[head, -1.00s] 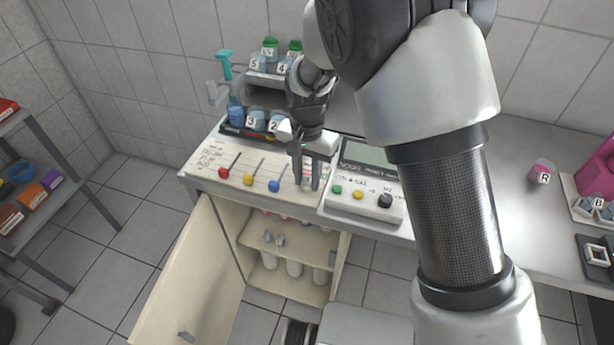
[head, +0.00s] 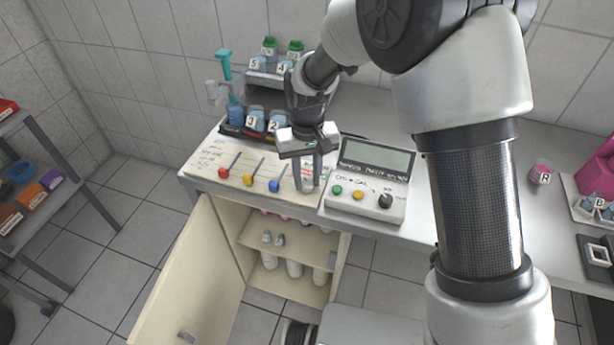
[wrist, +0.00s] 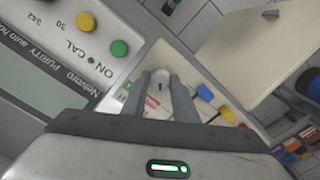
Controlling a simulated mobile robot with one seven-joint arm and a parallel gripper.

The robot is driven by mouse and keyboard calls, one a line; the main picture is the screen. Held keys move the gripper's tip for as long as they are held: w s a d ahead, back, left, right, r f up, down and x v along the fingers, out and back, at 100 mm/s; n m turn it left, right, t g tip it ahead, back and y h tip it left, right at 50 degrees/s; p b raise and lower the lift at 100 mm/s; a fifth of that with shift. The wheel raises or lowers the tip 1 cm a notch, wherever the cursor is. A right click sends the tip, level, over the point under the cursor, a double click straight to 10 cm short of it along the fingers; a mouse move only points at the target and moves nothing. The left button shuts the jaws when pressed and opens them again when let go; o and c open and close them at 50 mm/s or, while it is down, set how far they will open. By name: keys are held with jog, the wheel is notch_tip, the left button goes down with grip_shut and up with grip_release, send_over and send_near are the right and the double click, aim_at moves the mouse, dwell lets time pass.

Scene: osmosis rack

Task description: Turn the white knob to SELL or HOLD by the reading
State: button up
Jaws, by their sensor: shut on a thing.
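The white knob (head: 307,184) is at the right end of the slanted cream panel (head: 207,165). My gripper (head: 307,176) points down at it, with one finger on each side. In the wrist view, the white knob (wrist: 158,86) sits between the two fingers of my gripper (wrist: 159,92), which are shut on it. A small dark mark shows on its face. Red and green lettering beside it is partly covered and I cannot read it. The purity meter (head: 378,158) stands just right; its screen shows no legible reading in either view.
Red (head: 223,173), yellow (head: 248,180) and blue (head: 274,186) knobs line the panel. The meter has green and yellow buttons and a black dial (head: 385,200). Numbered jars stand behind. An open cabinet door (head: 192,275) hangs below. The counter to the right has free room.

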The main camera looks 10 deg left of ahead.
aim_at(307, 182)
dwell(0.4)
jog(key=o, duration=1.1)
jog(key=shift+c, duration=0.2)
notch_tip(307, 182, up, 18)
jog(key=p, duration=0.1)
jog(key=shift+f, duration=0.25)
